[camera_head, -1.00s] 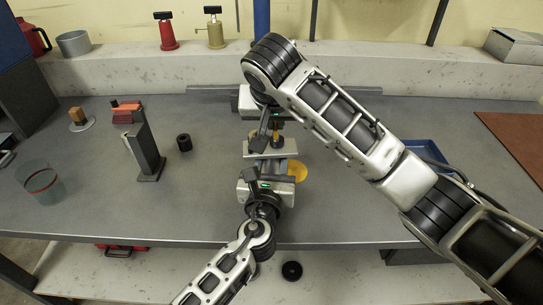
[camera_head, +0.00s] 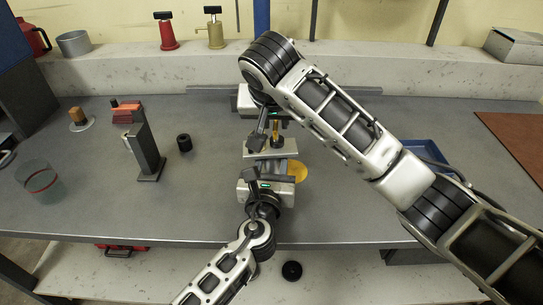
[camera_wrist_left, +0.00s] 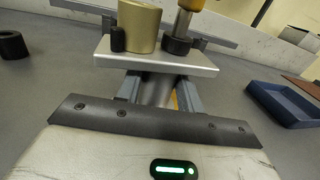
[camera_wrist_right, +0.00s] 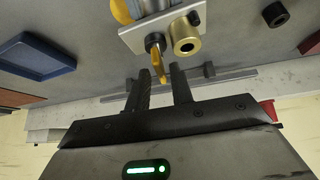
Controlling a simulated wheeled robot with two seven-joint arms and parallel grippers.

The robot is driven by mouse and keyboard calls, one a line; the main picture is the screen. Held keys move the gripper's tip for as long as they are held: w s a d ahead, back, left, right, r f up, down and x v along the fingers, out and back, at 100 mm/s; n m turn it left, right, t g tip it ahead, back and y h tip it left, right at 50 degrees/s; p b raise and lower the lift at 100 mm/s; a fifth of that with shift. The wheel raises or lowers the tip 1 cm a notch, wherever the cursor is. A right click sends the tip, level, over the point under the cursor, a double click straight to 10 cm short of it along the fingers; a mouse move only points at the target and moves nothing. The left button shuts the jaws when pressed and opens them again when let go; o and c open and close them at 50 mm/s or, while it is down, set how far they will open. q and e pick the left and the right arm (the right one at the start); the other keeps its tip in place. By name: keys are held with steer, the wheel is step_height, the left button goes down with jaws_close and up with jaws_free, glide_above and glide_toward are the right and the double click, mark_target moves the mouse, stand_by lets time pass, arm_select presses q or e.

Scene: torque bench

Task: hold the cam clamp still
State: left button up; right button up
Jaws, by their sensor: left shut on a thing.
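The cam clamp shows as a pale metal plate (camera_head: 270,148) with a brass cylinder (camera_wrist_left: 138,28) and an orange-handled post (camera_wrist_left: 182,30) on it. My left gripper (camera_head: 266,168) is shut on a grey part below the plate (camera_wrist_left: 155,62). In the right wrist view, the plate (camera_wrist_right: 165,30), brass cylinder (camera_wrist_right: 186,36) and orange lever (camera_wrist_right: 158,62) are close to my right gripper (camera_wrist_right: 160,80). Its fingers are apart, with the lever's tip near the gap. Contact cannot be told. In the head view my right arm and gripper (camera_head: 268,118) hide part of the far side.
A black ring (camera_head: 184,143) and a grey upright block (camera_head: 146,150) stand to the left on the bench. A clear cup (camera_head: 42,183) is farther left. A blue tray (camera_head: 425,152) lies at right, behind my right arm.

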steer(key=shift+r, duration=2.9)
